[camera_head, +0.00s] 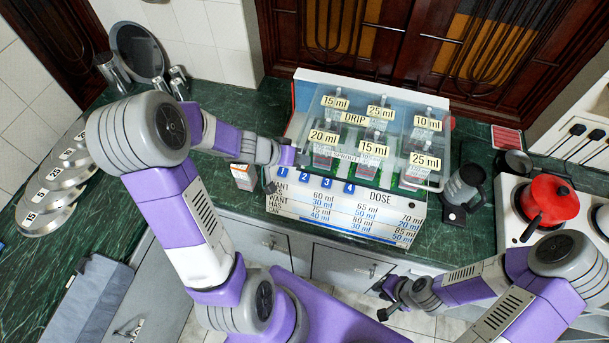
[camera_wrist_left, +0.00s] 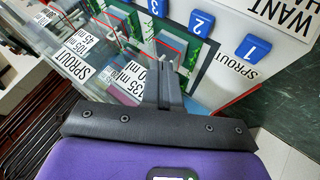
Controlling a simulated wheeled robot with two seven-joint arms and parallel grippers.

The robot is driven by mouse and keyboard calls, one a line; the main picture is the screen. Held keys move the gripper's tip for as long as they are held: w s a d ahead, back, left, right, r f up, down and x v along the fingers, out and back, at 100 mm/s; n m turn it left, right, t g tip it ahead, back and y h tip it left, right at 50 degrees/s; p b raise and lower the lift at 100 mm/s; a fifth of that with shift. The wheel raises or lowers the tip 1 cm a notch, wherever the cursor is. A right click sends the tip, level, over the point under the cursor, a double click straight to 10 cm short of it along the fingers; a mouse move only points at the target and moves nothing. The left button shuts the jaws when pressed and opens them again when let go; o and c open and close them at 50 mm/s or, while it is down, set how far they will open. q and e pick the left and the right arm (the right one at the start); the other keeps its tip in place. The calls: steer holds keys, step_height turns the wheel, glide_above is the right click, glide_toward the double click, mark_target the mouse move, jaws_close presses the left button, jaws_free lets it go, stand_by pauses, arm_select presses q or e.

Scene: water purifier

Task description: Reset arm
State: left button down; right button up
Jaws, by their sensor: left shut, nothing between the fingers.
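My left gripper (camera_head: 300,160) is at the front left of the white dispenser case (camera_head: 340,210), close to its upper front edge. In the left wrist view its thin grey fingers (camera_wrist_left: 170,88) are together, with nothing between them. Beyond them are the clear cover and the blue numbered buttons, with button 1 (camera_wrist_left: 253,48) to the right. I cannot tell whether the fingertips touch the case. My right gripper (camera_head: 383,300) hangs low in front of the cabinets, apart from the counter. It is small and dark, and its jaw opening is unclear.
A carton (camera_head: 244,177) stands left of the case, close to my left wrist. A grey cup-like device (camera_head: 462,190) stands to its right. A red pot (camera_head: 550,197) is on the stove at right. Round labelled plates (camera_head: 48,205) lie at left.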

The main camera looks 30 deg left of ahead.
arm_select(q)
steer(key=shift+f, duration=0.1)
stand_by(0.3)
steer(key=s+d+f+g+y, duration=0.1)
steer(key=s+d+f+g, duration=0.3)
steer(key=s+d+f, duration=0.6)
steer(key=s+d+f+g, duration=0.3)
steer(key=s+d+f, duration=0.35)
steer(key=f, duration=0.65)
step_height(320, 180, down, 9)
steer(key=w+b, duration=0.1)
steer(key=b, duration=0.8)
steer(key=shift+w+r+n, duration=0.15)
steer(key=shift+w+n, duration=0.05)
steer(key=shift+n, duration=0.1)
steer(key=shift+d, duration=0.1)
